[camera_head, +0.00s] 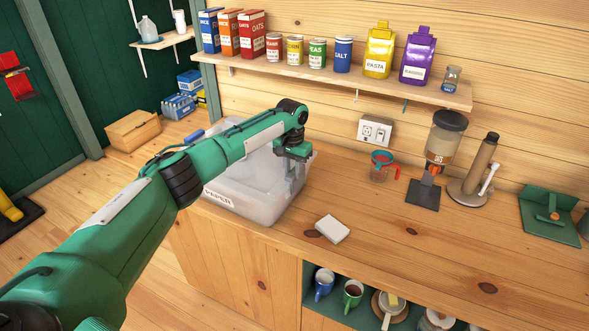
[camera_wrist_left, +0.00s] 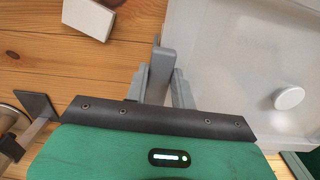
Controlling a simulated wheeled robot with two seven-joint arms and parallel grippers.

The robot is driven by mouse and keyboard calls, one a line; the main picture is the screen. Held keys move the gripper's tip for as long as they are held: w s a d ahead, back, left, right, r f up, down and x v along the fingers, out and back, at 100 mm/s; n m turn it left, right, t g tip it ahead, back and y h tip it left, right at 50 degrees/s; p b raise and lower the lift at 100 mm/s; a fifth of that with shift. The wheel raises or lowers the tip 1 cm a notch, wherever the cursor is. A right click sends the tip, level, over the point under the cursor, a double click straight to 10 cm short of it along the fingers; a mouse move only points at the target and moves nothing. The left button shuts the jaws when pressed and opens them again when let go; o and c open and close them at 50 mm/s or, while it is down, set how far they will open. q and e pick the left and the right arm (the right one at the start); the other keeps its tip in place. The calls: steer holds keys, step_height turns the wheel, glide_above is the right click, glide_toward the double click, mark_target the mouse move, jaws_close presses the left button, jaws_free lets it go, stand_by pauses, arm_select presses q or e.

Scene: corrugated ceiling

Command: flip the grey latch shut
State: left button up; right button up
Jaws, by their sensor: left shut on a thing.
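The grey latch (camera_wrist_left: 161,68) is at the side of the translucent bin labelled PAPER (camera_head: 268,212). The bin's wall and interior also show in the wrist view (camera_wrist_left: 225,40). My left gripper (camera_head: 291,164) is above the bin's right side. In the wrist view its fingers (camera_wrist_left: 160,88) are shut on the latch, which stands up between them. The gripper hides much of the latch in the head view, so its exact angle there is hard to tell. My right gripper is not in view.
A small white block (camera_head: 332,229) lies on the wooden counter (camera_head: 400,250) to the bin's right. A measuring cup (camera_head: 381,166) and a dispenser (camera_head: 446,140) stand farther back. A shelf of cans and bags (camera_head: 340,83) overhangs the back. A white disc (camera_wrist_left: 289,98) shows at the bin.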

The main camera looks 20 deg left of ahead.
mark_target(292, 172)
arm_select(q)
steer(key=o, duration=1)
step_height(292, 172, up, 14)
steer(key=b, duration=0.4)
steer(key=shift+a, duration=0.15)
steer(key=shift+f, duration=0.2)
